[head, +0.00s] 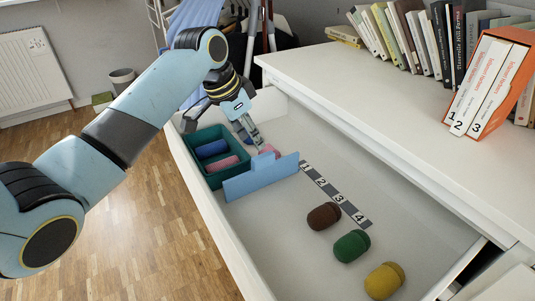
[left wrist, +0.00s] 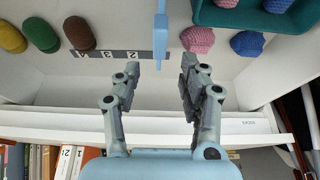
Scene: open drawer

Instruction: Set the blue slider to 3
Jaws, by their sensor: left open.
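The blue slider (head: 262,179) is an upright panel standing across the open white drawer, its right end beside label 1 of the number strip (head: 335,194). The strip runs 1 to 4 toward the front right. My left gripper (head: 250,138) is open and empty over the drawer, behind the slider in the head view. In the left wrist view, the slider (left wrist: 160,38) appears between the spread fingertips of my left gripper (left wrist: 160,66), with no visible contact. Label 1 is hard to make out there. My right gripper is not in view.
A teal bin (head: 209,182) with blue and pink items stands in the drawer left of the slider. A pink knit piece (left wrist: 198,40) and a blue one (left wrist: 250,43) lie beside it.

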